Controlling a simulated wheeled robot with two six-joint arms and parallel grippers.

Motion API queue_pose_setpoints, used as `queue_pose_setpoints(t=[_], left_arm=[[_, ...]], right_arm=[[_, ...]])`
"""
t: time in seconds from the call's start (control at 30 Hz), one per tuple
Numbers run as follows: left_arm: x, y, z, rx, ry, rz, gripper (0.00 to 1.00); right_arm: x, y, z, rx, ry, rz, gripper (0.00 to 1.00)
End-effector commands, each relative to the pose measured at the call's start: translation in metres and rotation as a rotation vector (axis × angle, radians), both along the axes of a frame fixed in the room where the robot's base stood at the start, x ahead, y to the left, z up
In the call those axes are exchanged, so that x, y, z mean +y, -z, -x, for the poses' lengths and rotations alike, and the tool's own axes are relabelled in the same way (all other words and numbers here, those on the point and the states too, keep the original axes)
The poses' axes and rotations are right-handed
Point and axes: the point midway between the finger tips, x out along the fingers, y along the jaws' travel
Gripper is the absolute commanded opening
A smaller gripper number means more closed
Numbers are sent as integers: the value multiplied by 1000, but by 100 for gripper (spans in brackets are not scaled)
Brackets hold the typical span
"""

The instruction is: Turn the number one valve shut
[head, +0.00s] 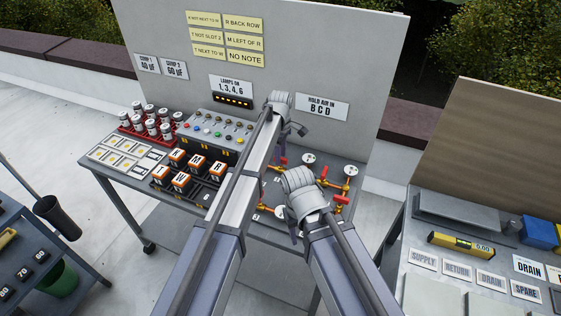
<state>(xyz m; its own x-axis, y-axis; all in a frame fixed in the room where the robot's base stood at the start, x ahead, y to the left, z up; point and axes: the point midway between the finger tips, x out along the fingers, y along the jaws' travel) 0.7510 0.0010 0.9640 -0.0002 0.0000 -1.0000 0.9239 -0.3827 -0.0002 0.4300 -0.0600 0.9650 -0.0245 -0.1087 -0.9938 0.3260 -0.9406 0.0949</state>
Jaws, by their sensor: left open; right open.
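The valve set is a run of brass-coloured pipe with red handles (341,199) on the right part of the back table. White round gauges or tags, one of them a white disc (309,158), stand among the pipes. The valve numbers are too small to read, so I cannot tell which is number one. My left gripper (289,143) is open and empty, above the back of the valve set. My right gripper (308,208) is open over the middle of it, nearer me. My arms and grippers hide much of the pipework, and I see no clear contact with a handle.
Left of the valves stand a panel of coloured buttons (215,130), orange lettered blocks (181,181) and white-capped canisters (150,122). A tall grey board (330,60) with notes rises behind. Another bench (430,240) stands right, and a dark cart (40,265) left.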

Motion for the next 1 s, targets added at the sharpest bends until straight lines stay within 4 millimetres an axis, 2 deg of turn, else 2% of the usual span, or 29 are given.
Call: queue_pose_setpoints(t=[0.03, 0.3, 0.73, 1.0], left_arm=[[0, 5, 0, 0, 0, 0, 48], [0, 4, 0, 0, 0, 0, 48], [0, 4, 0, 0, 0, 0, 0], [0, 4, 0, 0, 0, 0, 0]], right_arm=[[0, 5, 0, 0, 0, 0, 50], [0, 4, 0, 0, 0, 0, 50], [0, 4, 0, 0, 0, 0, 50], [0, 4, 0, 0, 0, 0, 50]])
